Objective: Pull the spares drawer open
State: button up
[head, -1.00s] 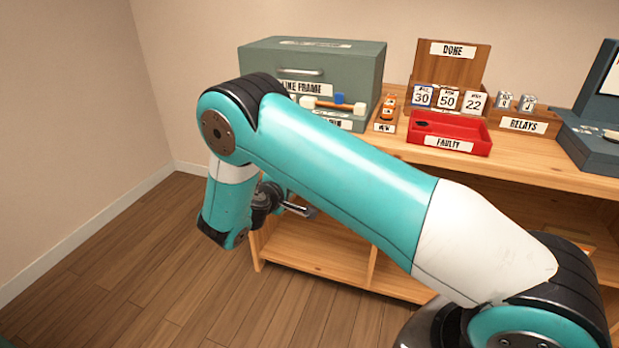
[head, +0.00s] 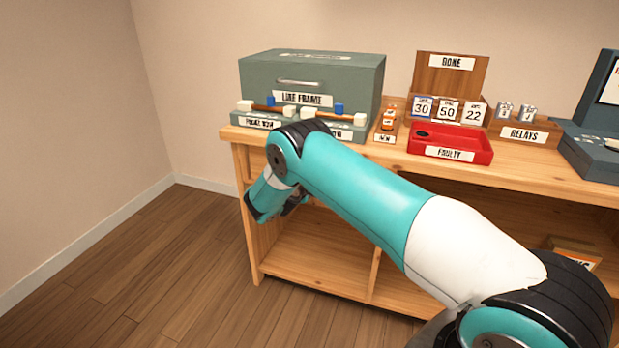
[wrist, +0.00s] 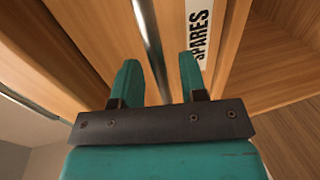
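In the wrist view, the spares drawer (wrist: 173,22) shows as a wooden front with a white label reading SPARES (wrist: 200,30). A straight metal bar handle (wrist: 150,40) runs along it beside the label. My gripper (wrist: 159,59) is open, its two teal fingers apart, one on each side of the handle in the picture. Whether the fingertips reach past the bar or touch it, I cannot tell. The drawer front looks flush or nearly so.
A second metal bar (wrist: 32,105) lies at the left of the wrist view. On the wooden bench (head: 540,165) stand a grey line frame box (head: 350,80), a red faulty tray (head: 480,150) and a relays holder (head: 548,128). The floor (head: 150,270) at left is clear.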

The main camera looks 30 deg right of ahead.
jog(key=shift+w+d+f, duration=0.1)
jog(key=shift+w+d, duration=0.35)
jog(key=shift+d, duration=0.1)
grip_shut()
